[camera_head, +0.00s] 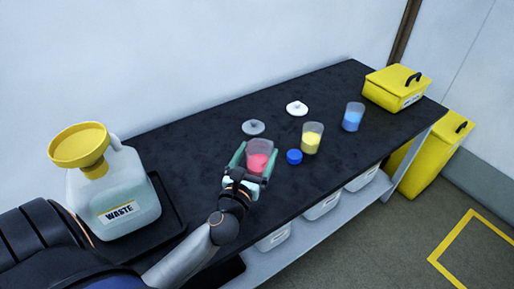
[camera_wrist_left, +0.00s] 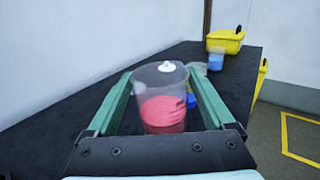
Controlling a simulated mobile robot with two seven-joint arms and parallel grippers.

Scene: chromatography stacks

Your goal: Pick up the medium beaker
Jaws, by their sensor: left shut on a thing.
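A clear beaker with red liquid (camera_head: 259,160) is between the fingers of my left gripper (camera_head: 257,151), over the dark bench. The left wrist view shows the beaker (camera_wrist_left: 163,112) upright, with a green finger along each side. My left gripper is shut on it. Whether its base touches the bench is hidden by the gripper. A beaker with yellow liquid (camera_head: 312,139) stands to its right, and a beaker with blue liquid (camera_head: 353,117) stands farther right. My right gripper is out of view.
A grey lid (camera_head: 253,127), a white lid (camera_head: 297,108) and a blue cap (camera_head: 294,157) lie near the beakers. A waste jug with a yellow funnel (camera_head: 80,146) stands at left on a black tray (camera_head: 165,222). A yellow box (camera_head: 392,88) is at the far end.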

